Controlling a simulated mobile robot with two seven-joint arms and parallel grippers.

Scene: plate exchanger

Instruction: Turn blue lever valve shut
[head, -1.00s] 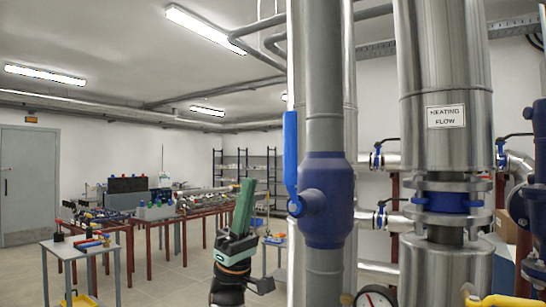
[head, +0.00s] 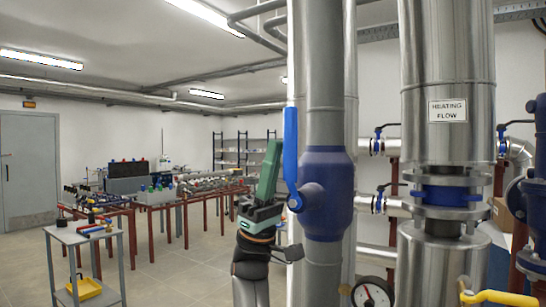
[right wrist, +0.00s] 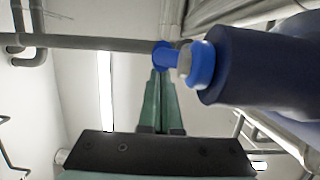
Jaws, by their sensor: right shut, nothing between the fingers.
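The blue lever (head: 290,145) stands upright along the left side of a vertical grey pipe. Its lower end joins a stem on the blue valve body (head: 327,195). My right gripper (head: 274,148) has green fingers pointing up and is shut and empty, just left of the lever in the head view. In the right wrist view the closed fingertips (right wrist: 157,75) appear just below the blue lever (right wrist: 162,52), beside its stem and the dark valve body (right wrist: 245,65). I cannot tell whether they touch. My left gripper is out of view.
A large metal pipe labelled "HEATING FLOW" (head: 450,60) stands to the right. A pressure gauge (head: 372,293) and a yellow handle (head: 500,298) are low at the right. A grey trolley (head: 84,236) and workbenches stand far left, with open floor between.

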